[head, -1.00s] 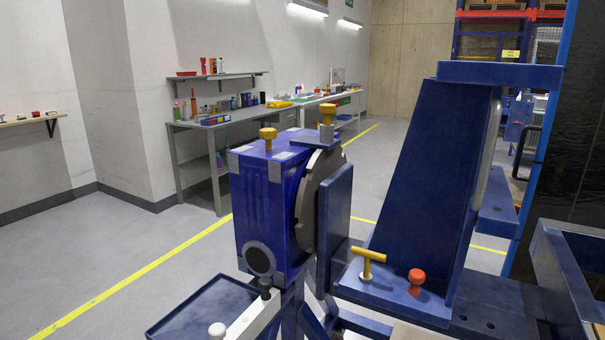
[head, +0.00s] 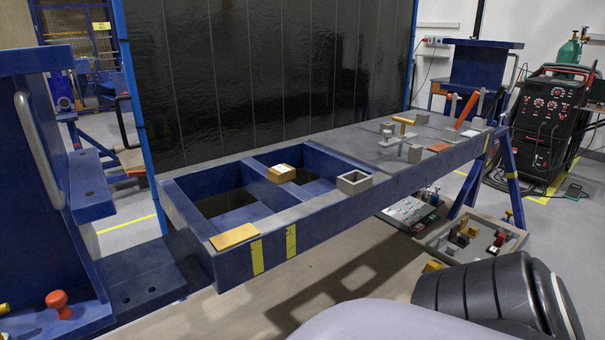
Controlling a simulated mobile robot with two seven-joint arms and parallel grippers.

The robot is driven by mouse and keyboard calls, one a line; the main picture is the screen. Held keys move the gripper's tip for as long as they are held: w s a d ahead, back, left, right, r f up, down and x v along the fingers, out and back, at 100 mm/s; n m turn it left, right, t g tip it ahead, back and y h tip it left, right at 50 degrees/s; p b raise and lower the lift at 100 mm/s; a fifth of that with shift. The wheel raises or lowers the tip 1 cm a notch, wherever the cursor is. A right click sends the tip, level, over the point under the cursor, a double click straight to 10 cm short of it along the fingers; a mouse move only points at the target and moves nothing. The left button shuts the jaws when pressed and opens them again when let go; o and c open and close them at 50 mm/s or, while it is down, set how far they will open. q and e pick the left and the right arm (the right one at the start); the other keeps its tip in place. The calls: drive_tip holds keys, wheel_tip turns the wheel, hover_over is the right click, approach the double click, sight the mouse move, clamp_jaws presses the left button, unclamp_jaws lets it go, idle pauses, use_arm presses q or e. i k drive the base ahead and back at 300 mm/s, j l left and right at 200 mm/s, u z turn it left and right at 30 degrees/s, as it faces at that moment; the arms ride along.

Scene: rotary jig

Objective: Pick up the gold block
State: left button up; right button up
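A flat gold-yellow plate (head: 234,237) lies on the frame's near left corner. Neither of my grippers shows in the head view. Part of my own arm fills the bottom right, with no fingers visible.
A grey square hollow block (head: 354,182) stands right of the gold block. Clamps and a T-handle (head: 403,121) stand farther along the frame. A bin of mixed parts (head: 470,240) sits below it. A dark welding curtain (head: 260,70) hangs behind.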

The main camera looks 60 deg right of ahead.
sight(280, 174)
drive_tip(key=z, duration=1.8)
